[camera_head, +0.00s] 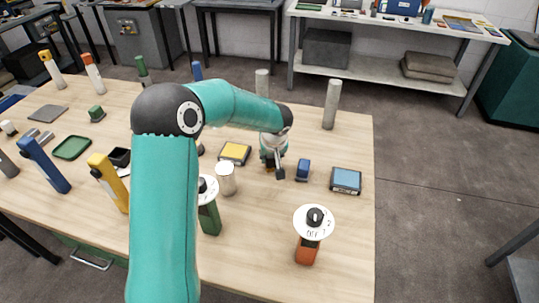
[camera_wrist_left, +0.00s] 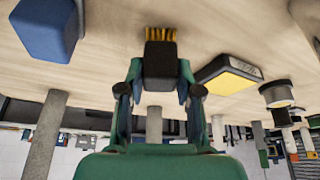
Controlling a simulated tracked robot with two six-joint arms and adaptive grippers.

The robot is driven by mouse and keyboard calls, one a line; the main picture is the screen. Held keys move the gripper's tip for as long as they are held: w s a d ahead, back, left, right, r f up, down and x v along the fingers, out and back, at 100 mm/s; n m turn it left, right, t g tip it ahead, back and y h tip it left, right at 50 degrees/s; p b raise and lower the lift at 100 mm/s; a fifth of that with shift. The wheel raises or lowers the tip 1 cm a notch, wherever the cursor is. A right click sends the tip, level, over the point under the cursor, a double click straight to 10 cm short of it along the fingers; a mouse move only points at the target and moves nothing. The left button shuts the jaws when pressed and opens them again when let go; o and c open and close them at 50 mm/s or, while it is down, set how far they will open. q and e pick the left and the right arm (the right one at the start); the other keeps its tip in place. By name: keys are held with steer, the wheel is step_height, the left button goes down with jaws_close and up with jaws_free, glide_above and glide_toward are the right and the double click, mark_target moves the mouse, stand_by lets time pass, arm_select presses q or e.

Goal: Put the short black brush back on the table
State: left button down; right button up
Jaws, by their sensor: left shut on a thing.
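My left gripper (camera_head: 275,168) is low over the right half of the wooden table (camera_head: 345,225). In the left wrist view the gripper (camera_wrist_left: 158,85) is shut on a short black brush (camera_wrist_left: 161,58) with yellow bristles. The bristles point toward the tabletop. I cannot tell whether they touch it. In the head view the brush is mostly hidden by the gripper. My right gripper is not in view.
A blue block (camera_head: 303,170) stands just right of the gripper, with a blue-topped box (camera_head: 346,181) beyond. A yellow-topped box (camera_head: 235,152) lies to the left, near a metal cylinder (camera_head: 226,180). A dial on an orange base (camera_head: 307,250) stands nearer the front.

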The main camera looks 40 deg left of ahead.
arm_select(q)
steer(key=c, duration=0.8)
jaws_free()
steer(key=shift+r, duration=0.1)
steer(key=b+v, duration=0.1)
steer(key=v, duration=1.1)
